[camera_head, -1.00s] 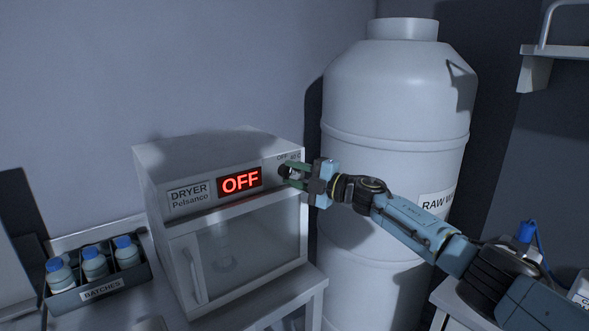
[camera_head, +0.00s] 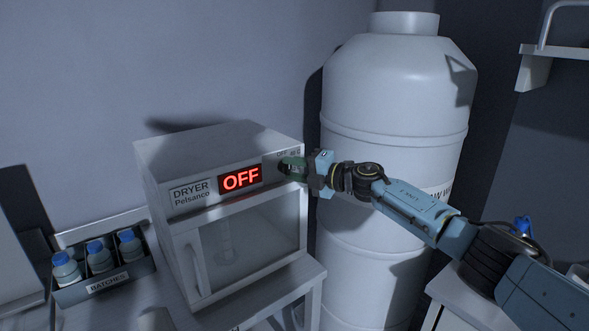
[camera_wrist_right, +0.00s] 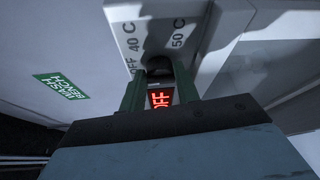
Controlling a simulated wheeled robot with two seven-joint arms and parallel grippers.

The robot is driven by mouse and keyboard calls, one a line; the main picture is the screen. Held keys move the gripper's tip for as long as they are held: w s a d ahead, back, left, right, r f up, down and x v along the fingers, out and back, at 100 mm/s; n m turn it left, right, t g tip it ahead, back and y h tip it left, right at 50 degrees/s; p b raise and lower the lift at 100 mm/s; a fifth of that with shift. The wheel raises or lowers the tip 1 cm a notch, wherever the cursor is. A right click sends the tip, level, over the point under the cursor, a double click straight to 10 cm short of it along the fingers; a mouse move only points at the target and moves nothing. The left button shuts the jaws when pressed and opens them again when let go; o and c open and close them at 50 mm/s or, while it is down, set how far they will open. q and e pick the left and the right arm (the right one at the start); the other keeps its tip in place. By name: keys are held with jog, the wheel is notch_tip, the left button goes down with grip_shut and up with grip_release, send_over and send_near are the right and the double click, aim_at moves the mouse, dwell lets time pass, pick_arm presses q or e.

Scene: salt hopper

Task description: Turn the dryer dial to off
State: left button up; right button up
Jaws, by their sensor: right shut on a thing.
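The dryer (camera_head: 215,145) is a white box with a glass door, standing on a bench left of centre in the head view. Its red display (camera_head: 240,179) reads OFF. The dark dial (camera_wrist_right: 158,65) is on the panel at the dryer's upper right corner, among the marks OFF, 40 C and 50 C. My right gripper (camera_head: 291,170) is at the dial, and in the wrist view its green fingers (camera_wrist_right: 160,92) stand on both sides of it, shut on it. The fingers partly hide the dial and its pointer in the head view. My left gripper is out of view.
A large white tank (camera_head: 395,120) stands right behind my right arm, close to the dryer. A batches rack (camera_head: 107,284) with blue-capped bottles sits at the lower left. A wall shelf (camera_head: 560,52) is at the upper right.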

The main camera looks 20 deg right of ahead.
jog(key=o, duration=0.9)
jog(key=shift+o, duration=0.2)
jog(key=b+v, duration=0.1)
jog(key=v, duration=1.2)
jog(key=shift+s, duration=0.2)
jog(key=shift+d, duration=0.15)
